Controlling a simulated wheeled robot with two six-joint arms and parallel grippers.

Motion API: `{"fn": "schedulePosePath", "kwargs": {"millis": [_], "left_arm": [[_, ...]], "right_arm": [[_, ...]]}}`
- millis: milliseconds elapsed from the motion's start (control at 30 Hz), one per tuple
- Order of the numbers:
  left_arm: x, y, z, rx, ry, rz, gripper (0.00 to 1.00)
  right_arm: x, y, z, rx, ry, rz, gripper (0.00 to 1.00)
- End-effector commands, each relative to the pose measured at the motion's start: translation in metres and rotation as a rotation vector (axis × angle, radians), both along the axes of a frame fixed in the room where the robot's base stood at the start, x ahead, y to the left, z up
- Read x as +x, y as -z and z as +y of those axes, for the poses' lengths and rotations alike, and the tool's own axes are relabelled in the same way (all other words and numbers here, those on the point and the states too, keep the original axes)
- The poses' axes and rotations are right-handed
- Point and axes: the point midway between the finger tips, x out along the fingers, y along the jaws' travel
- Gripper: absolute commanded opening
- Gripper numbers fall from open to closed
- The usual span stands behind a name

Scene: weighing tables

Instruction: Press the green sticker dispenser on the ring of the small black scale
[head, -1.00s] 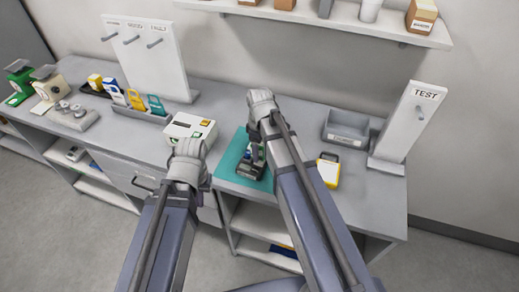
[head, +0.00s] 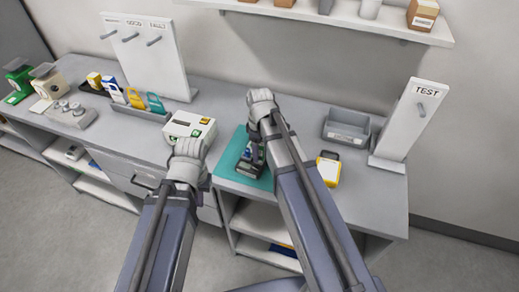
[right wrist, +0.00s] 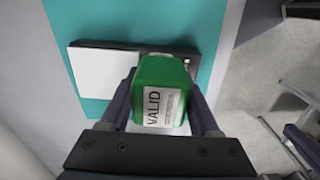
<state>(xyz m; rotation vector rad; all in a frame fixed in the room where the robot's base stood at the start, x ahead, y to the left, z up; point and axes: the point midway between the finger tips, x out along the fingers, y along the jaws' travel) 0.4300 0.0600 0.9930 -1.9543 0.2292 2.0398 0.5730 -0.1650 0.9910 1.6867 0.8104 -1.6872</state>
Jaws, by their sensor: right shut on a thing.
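The small black scale (head: 249,171) stands on a teal mat (head: 228,166); it also shows in the right wrist view (right wrist: 190,62), with a pale plate. My right gripper (right wrist: 161,100) is shut on the green sticker dispenser (right wrist: 165,72), which carries a white "VALID" label. The dispenser is over the scale and covers part of it; I cannot tell whether they touch. The ring is hidden. In the head view my right arm hides much of this spot. My left gripper (head: 187,152) hangs in front of the white device, its fingers not clearly visible.
A white device (head: 190,126) with a green button stands left of the mat. A yellow-and-white item (head: 329,169), a grey bin (head: 346,128) and the TEST board (head: 411,125) are to the right. The counter between the mat and the yellow item is partly covered by my arm.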

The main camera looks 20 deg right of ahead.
Motion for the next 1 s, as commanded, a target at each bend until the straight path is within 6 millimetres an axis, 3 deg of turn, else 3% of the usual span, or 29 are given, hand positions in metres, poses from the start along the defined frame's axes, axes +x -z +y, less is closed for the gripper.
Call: {"fn": "schedulePosePath", "kwargs": {"millis": [1000], "left_arm": [[0.0000, 0.0073, 0.0000, 0.000, 0.000, 0.000, 0.00]], "right_arm": [[0.0000, 0.0073, 0.0000, 0.000, 0.000, 0.000, 0.10]]}}
